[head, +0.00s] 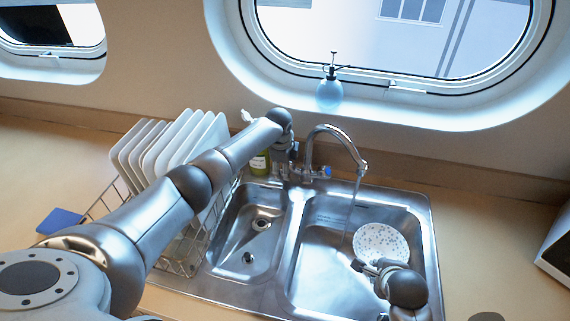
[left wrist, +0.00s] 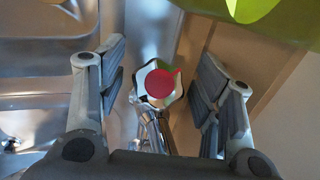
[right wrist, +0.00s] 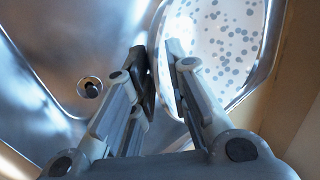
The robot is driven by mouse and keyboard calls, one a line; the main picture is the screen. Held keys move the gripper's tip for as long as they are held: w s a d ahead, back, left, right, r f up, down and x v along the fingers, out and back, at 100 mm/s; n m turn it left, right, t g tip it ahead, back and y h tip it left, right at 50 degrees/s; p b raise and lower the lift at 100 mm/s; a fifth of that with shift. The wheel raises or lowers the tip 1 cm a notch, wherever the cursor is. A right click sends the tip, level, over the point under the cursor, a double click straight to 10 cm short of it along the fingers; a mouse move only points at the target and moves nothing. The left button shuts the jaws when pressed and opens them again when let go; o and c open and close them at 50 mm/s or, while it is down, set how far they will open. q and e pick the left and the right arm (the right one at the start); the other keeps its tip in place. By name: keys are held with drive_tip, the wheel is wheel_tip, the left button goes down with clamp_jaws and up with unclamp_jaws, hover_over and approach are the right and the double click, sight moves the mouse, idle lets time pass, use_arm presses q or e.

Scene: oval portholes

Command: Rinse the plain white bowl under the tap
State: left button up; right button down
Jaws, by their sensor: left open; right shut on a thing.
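A white bowl with blue-grey spots (head: 381,243) is in the right basin of the steel sink (head: 310,295); it also shows in the right wrist view (right wrist: 228,40). No plain white bowl shows. My right gripper (head: 368,266) is shut on the spotted bowl's rim. The tap (head: 338,130) arches over the right basin, and a thin stream of water (head: 351,210) falls just left of the bowl. My left gripper (left wrist: 158,90) is open around the red-marked tap knob (left wrist: 158,84), with a gap on both sides. A blue-marked knob (head: 327,171) sits to its right.
A wire rack (head: 183,265) with several white plates (head: 150,145) stands left of the sink, below my left arm. A bottle with green liquid (head: 260,163) stands behind the left basin. A spray bottle (head: 329,94) is on the porthole sill. A blue cloth or sponge (head: 60,221) lies far left.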

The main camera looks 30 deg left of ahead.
use_arm(q)
drive_tip(key=c, duration=1)
drive_tip(key=shift+s+m+t+p, duration=0.1)
drive_tip(key=shift+m+t+p, duration=0.6)
drive_tip(key=shift+m, duration=0.2)
drive_tip(key=shift+m+t, duration=1.4)
drive_tip(key=o, duration=1)
